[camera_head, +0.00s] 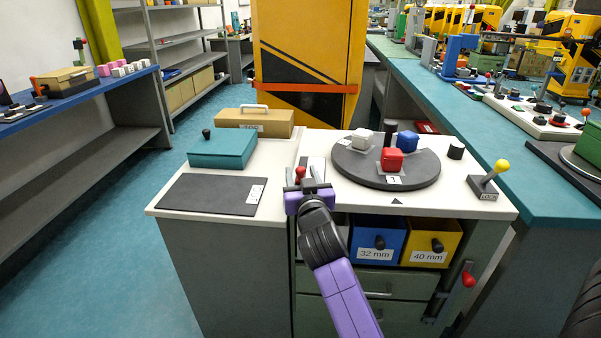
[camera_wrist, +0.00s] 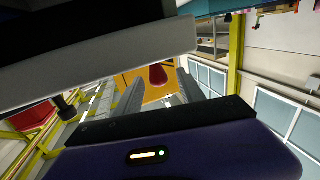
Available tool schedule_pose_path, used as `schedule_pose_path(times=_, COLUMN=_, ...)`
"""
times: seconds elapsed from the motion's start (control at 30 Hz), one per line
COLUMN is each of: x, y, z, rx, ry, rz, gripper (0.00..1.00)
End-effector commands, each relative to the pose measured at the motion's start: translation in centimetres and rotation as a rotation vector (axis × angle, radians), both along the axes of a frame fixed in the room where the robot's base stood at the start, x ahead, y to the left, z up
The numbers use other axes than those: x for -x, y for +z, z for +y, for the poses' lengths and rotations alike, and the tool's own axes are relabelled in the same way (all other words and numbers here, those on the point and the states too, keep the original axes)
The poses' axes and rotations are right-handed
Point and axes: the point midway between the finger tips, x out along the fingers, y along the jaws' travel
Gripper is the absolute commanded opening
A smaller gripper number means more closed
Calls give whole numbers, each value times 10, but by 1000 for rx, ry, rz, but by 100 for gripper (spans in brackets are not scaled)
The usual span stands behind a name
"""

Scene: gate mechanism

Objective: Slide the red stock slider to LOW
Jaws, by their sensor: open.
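A small red knob (camera_head: 300,172), which looks like the stock slider, shows on the cabinet top at the inner edge between the dark mat and the round turntable. A pale plate lies just to its right; no LOW marking is readable. My gripper (camera_head: 307,180) is at the front of this spot, its fingers open on either side of the knob as seen in the head view. In the wrist view a red knob (camera_wrist: 158,75) shows between my two grey fingers (camera_wrist: 160,95), beyond or between their tips. I cannot tell whether they touch it.
A dark turntable (camera_head: 352,176) with white, red and blue blocks stands close on the right. A teal box (camera_head: 222,150) and dark mat (camera_head: 210,194) lie left. A yellow-knobbed lever (camera_head: 490,180) is at the right; a red handle (camera_head: 468,280) sticks out from the cabinet's lower right.

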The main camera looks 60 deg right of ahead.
Motion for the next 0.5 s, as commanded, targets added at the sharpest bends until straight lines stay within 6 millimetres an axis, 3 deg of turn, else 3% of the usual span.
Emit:
schedule_pose_path(times=0.3, x=30, y=-2, z=41, rx=0, ry=2, rz=3, gripper=46)
schedule_pose_path(times=0.5, x=38, y=-1, z=50, rx=-1, ry=1, rz=1, gripper=46)
